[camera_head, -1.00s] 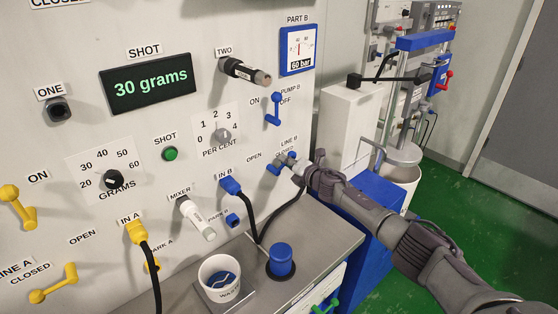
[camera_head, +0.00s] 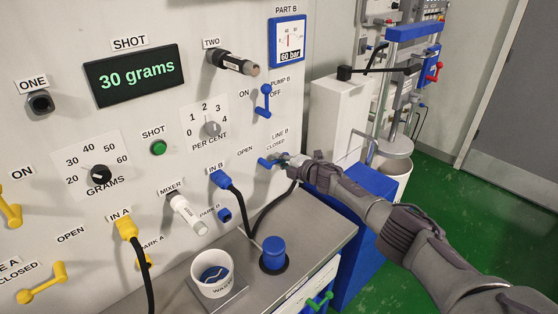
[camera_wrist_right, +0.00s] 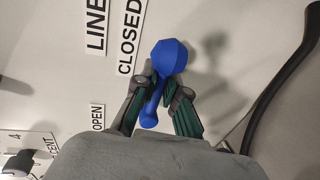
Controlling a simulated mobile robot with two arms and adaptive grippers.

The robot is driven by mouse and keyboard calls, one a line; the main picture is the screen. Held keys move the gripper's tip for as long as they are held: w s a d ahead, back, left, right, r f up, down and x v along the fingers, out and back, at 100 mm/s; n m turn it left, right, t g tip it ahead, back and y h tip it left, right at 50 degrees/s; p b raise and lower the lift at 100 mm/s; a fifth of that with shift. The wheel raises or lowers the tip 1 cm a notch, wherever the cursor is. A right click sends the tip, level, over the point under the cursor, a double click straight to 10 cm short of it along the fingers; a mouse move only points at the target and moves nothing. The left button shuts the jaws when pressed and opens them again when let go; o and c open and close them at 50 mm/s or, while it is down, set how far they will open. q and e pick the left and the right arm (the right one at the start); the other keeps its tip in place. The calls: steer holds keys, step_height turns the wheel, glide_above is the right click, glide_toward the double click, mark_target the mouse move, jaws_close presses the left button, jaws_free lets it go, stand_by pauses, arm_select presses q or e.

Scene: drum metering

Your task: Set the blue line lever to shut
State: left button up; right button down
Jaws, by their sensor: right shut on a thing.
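The blue line lever (camera_head: 267,162) is on the white panel, below the LINE B, OPEN and CLOSED labels. My right gripper (camera_head: 285,159) is at this lever, its fingers partly hidden by their small size in the head view. In the right wrist view, the two dark green fingers (camera_wrist_right: 162,98) straddle the narrow part of the blue lever (camera_wrist_right: 171,57), shut on it. My left gripper is out of view.
The blue pump lever (camera_head: 264,100) is above. A blue plug with a black cable (camera_head: 221,180) is to the left. Below, a steel shelf (camera_head: 318,230) carries a white waste cup (camera_head: 212,286) and a blue-topped button (camera_head: 273,250). A blue cabinet (camera_head: 360,215) stands to the right.

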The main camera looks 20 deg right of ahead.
steer(key=shift+w+d+r, duration=0.1)
steer(key=shift+d+r, duration=0.2)
steer(key=shift+d, duration=0.05)
steer(key=c, duration=1.2)
jaws_free()
steer(key=shift+d+f, duration=0.1)
steer(key=shift+f, duration=0.25)
steer(key=v, duration=1.2)
